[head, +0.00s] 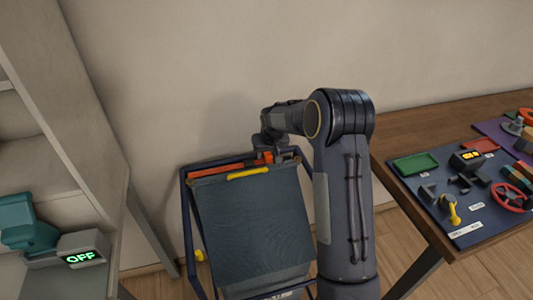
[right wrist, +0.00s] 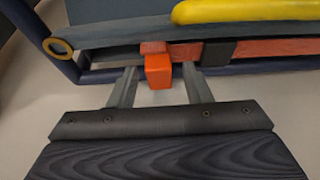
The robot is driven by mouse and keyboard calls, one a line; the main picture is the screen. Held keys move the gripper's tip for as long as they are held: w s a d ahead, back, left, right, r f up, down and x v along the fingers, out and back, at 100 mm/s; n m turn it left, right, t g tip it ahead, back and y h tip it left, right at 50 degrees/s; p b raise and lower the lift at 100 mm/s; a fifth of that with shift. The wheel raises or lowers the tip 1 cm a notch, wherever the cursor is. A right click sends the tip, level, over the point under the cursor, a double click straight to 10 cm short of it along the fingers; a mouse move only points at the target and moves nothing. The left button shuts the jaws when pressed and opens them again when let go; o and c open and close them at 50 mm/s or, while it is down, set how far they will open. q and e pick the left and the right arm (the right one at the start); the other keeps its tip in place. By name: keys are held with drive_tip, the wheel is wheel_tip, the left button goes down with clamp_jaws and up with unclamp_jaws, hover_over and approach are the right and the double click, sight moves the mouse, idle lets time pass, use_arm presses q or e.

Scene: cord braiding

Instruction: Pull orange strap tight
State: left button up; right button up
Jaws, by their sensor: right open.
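The orange strap (head: 222,170) runs along the top of a dark blue fabric panel (head: 250,225) hung on a dark tube frame. In the right wrist view the strap (right wrist: 262,48) passes through a black buckle (right wrist: 218,52) and has a bright orange block-like tab (right wrist: 158,72) at its end. My right gripper (head: 268,150) is at the top edge of the panel. Its open fingers (right wrist: 159,80) stand on either side of the tab, with gaps visible on both sides. My left gripper is not in view.
A yellow handle (head: 248,174) lies just below the strap. A wooden table (head: 420,120) with a board of fittings (head: 440,195) stands at the right. A grey shelf (head: 95,130) and a box reading OFF (head: 82,250) are at the left. A wall stands behind.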

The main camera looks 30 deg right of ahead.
drive_tip(key=shift+w+f, duration=0.15)
drive_tip(key=shift+f, duration=0.2)
clamp_jaws()
drive_tip(key=s+d, duration=0.2)
drive_tip(key=d, duration=0.5)
drive_tip(key=shift+d+b, duration=0.4)
unclamp_jaws()
